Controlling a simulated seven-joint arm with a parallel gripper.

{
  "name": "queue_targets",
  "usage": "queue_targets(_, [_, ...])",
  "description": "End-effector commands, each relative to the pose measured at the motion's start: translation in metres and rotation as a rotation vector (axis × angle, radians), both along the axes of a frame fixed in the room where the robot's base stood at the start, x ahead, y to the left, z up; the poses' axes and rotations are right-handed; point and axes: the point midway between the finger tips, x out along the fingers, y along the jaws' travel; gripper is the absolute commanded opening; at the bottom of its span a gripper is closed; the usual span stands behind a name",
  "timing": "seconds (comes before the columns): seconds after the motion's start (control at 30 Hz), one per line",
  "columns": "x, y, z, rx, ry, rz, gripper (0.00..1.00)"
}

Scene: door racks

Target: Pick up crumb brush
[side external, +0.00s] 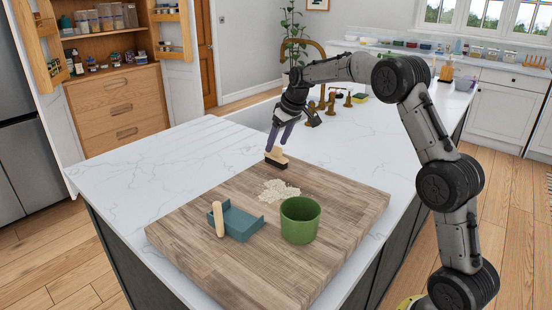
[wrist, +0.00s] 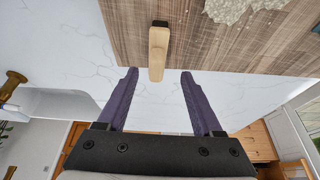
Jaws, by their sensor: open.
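The crumb brush (side external: 276,158) has a pale wooden handle and a dark bristle end. It rests near the far edge of the wooden board (side external: 206,254). In the wrist view the brush handle (wrist: 157,52) points toward my gripper, its near end just beyond the line of the fingertips. My gripper (side external: 281,138) is open above the brush. Its two purple fingers (wrist: 159,72) are spread to either side of the handle, with clear gaps on both sides and no contact visible.
A pile of crumbs (side external: 279,190), a teal dustpan (side external: 238,222) with a wooden handle and a green pot (side external: 300,220) are on the board. White counter (side external: 140,170) surrounds the board. Brass taps (side external: 325,100) stand behind.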

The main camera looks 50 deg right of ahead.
Motion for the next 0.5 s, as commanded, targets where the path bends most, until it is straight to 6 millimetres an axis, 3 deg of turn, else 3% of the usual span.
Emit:
queue_targets(0.27, [0.006,-0.001,-0.015,0.0,0.0,0.0,0.68])
queue_targets(0.5, [0.019,-0.006,-0.044,0.001,0.002,0.0,0.68])
